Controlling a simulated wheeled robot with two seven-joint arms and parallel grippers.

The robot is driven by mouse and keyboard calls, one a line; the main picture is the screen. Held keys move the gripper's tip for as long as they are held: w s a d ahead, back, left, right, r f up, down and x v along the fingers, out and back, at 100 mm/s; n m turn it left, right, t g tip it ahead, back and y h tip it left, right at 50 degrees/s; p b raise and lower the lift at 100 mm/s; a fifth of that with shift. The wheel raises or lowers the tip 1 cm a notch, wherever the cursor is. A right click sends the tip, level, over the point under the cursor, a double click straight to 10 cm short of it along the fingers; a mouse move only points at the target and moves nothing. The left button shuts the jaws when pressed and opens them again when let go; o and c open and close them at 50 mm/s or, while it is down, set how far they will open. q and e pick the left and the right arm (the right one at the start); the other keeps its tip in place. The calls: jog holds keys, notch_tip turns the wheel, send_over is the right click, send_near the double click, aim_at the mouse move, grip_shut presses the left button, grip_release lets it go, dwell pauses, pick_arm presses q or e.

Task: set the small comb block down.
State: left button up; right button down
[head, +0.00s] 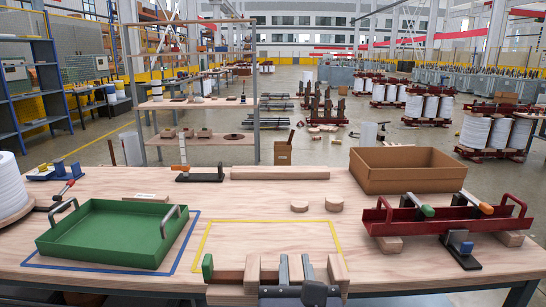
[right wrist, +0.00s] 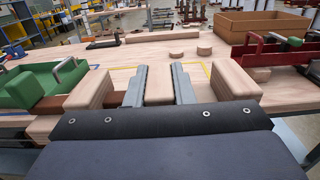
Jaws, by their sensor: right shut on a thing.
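My right gripper (head: 295,265) is at the front edge of the table, low in the head view. Its two grey fingers are shut on the middle prong of a pale wooden comb block (head: 338,268). In the right wrist view the middle prong of the comb block (right wrist: 159,85) stands between the fingers (right wrist: 160,72), with a thicker prong apart on each side. The block's back is hidden by my gripper, and I cannot tell whether it touches anything below. A yellow outlined rectangle (head: 335,234) is marked on the table just beyond it. My left gripper is not in view.
A brown bar with a green end block (head: 207,267) lies beside the comb block. A green tray (head: 95,240) stands left in a blue outline. A red tray with handles (head: 440,222) and a cardboard box (head: 405,180) stand right. The yellow rectangle's middle is bare.

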jog(key=shift+s+d+f, duration=0.3)
jog(key=shift+f, duration=0.05)
jog(key=shift+w+d+f, duration=0.3)
jog(key=shift+w+f, duration=0.1)
jog(key=shift+f, duration=0.2)
jog(key=shift+w+d+f, duration=0.3)
jog(key=shift+w+f, duration=0.05)
jog(key=shift+f, duration=0.25)
jog(key=w+d+f, duration=0.3)
jog(key=d+f, duration=0.4)
jog(key=f, duration=0.5)
jog(key=w+d+f, duration=0.3)
jog(key=d+f, duration=0.4)
jog(key=f, duration=0.5)
jog(key=shift+d+f, duration=0.2)
jog(key=shift+d, duration=0.05)
jog(key=shift+r, duration=0.1)
